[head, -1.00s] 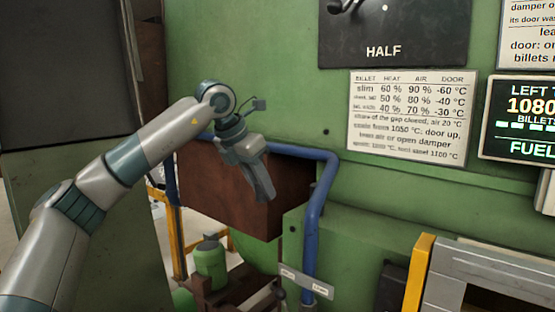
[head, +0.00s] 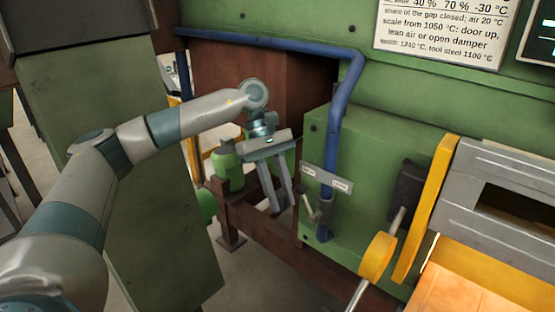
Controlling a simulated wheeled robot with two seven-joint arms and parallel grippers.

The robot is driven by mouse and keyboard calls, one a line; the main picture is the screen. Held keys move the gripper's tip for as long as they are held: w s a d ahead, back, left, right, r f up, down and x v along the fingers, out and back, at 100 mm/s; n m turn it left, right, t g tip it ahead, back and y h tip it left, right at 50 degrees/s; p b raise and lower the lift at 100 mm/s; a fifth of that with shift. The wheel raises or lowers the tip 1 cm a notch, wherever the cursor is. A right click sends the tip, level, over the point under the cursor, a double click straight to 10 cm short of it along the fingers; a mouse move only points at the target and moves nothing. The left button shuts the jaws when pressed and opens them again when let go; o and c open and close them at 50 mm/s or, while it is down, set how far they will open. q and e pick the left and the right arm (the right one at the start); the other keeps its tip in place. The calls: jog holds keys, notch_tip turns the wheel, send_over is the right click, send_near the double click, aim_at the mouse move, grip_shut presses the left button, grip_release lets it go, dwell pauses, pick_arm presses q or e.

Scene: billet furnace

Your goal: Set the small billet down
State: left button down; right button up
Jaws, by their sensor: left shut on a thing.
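My left gripper (head: 283,205) points down in the middle of the head view, in front of a brown frame and beside the green housing. It is shut on the small billet, but I cannot make the billet out between the fingers at this size. The fingers show as two long grey bars with a narrow gap. I cannot tell whether the billet touches anything below. My right gripper is not in view.
A blue pipe (head: 345,95) runs above and down the green housing (head: 340,150), right of the gripper. A yellow-knobbed lever (head: 378,256) and a yellow-edged grey furnace opening (head: 470,195) are at the right. A green post (head: 150,215) is behind my arm.

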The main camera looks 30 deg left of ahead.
pick_arm(q)
jog(key=s+d+f+m+g+y, duration=0.3)
jog(key=s+d+f+m+y, duration=0.2)
jog(key=s+d+f+m, duration=0.4)
jog(key=s+d+m, duration=0.1)
jog(key=d+m, duration=0.2)
jog(key=m, duration=0.1)
jog(key=shift+s+d+f+g+y, duration=0.2)
jog(key=shift+s+f+g+y, duration=0.05)
jog(key=shift+s+g+y, duration=0.1)
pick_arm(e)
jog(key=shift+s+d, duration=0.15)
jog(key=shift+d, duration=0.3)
pick_arm(q)
jog(key=shift+r, duration=0.1)
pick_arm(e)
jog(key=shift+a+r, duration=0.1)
